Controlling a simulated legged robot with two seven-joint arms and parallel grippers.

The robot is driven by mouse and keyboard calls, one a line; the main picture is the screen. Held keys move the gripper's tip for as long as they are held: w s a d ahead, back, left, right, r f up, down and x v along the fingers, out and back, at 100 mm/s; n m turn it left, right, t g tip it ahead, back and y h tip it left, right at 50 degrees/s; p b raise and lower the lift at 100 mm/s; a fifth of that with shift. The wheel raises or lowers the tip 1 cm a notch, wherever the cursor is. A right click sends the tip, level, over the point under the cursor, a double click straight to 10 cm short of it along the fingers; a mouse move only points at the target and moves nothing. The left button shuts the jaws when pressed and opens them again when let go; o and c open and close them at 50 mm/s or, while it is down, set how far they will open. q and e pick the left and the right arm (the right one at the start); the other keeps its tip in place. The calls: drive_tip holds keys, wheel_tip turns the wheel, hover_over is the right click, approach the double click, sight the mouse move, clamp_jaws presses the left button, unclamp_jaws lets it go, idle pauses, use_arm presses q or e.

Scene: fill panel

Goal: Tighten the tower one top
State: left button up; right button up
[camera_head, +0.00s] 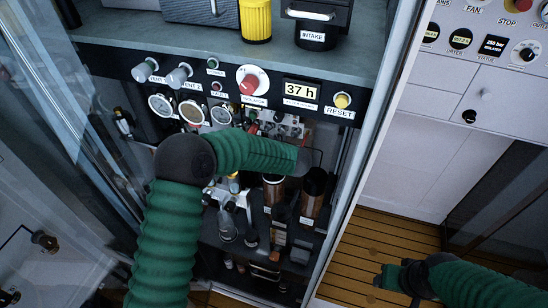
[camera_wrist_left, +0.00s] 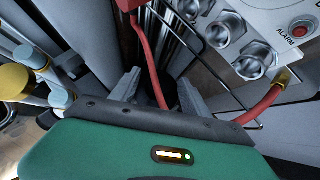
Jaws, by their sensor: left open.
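Two upright cylinders with dark tops and brown bodies, likely the towers, stand inside the open cabinet in the head view: a left one (camera_head: 274,192) and a right one (camera_head: 313,192). I cannot read which is tower one. My left gripper (camera_head: 308,160) is at the top of the right cylinder; contact cannot be told. In the left wrist view my left gripper (camera_wrist_left: 158,92) has its jaws apart, with a red hose (camera_wrist_left: 152,65) passing between or behind them. Metal hex fittings (camera_wrist_left: 222,28) sit to the upper right. My right gripper (camera_head: 398,280) is low over the wooden floor; its jaws are unclear.
A panel with gauges (camera_head: 191,112), a red-handled isolator (camera_head: 250,82), a "37 h" display (camera_head: 300,91) and a yellow reset button (camera_head: 342,100) hangs above my left forearm. The cabinet's right frame (camera_head: 370,130) is close by. Slatted floor (camera_head: 375,238) is open at right.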

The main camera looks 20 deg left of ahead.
use_arm(q)
drive_tip(key=shift+c, duration=0.2)
clamp_jaws()
